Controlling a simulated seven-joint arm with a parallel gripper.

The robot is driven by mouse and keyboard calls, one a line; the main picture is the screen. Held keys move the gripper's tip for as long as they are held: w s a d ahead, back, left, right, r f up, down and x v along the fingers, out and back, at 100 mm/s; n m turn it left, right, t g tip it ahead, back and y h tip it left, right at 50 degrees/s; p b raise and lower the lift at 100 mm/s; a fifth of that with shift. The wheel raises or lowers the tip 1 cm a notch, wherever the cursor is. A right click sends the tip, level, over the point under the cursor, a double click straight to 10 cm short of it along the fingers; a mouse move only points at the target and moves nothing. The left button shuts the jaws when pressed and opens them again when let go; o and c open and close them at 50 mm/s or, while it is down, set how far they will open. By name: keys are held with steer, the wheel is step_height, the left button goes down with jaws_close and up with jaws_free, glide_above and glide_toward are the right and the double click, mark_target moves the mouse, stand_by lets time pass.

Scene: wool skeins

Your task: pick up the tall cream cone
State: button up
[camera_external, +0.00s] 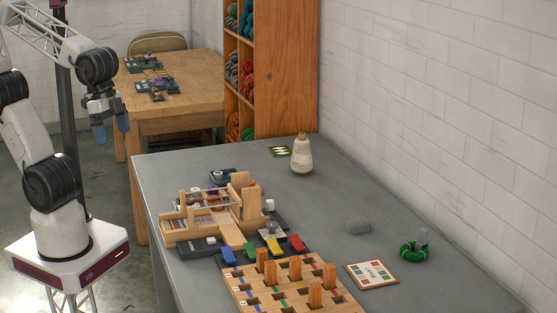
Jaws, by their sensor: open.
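The tall cream cone (302,155) stands upright on the grey table (330,185), near its far right edge by the white wall. It is pale wool with a narrow brownish top. My gripper (112,130) hangs at the left of the view, pointing down, open and empty. It is beyond the left edge of the grey table, far from the cone. Nothing covers the cone in this view.
A wooden frame device (215,212) stands mid-table, with a pegged wooden board (290,287) in front.

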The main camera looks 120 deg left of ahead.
steer(key=w+a+n+t, duration=0.2)
steer(key=w+a, duration=0.2)
steer(key=w, duration=0.6)
steer(key=w+a+n+t, duration=0.1)
steer(key=w+a+t, duration=0.3)
steer(key=w, duration=0.7)
steer(key=w+a+f+n+t+y, duration=0.1)
steer(key=w+a+f+n+y, duration=0.2)
steer(key=w+a, duration=0.5)
steer(key=w+a+f+n+y, duration=0.25)
steer(key=w+a, duration=0.25)
steer(key=a, duration=0.7)
steer(key=n+g+y, duration=0.5)
steer(key=n+y, duration=0.2)
steer(key=y, duration=0.3)
glide_above(302, 153)
steer(key=w+d, duration=0.5)
steer(key=d, duration=0.7)
step_height(302, 153, down, 12)
steer(key=s+a+f+n+g+y, duration=0.2)
steer(key=s+a+f+g, duration=0.2)
steer(key=s+a+f, duration=0.1)
steer(key=shift+s+a+n+g+y, duration=0.4)
steer(key=shift+s+a, duration=0.5)
steer(key=shift+a, duration=0.15)
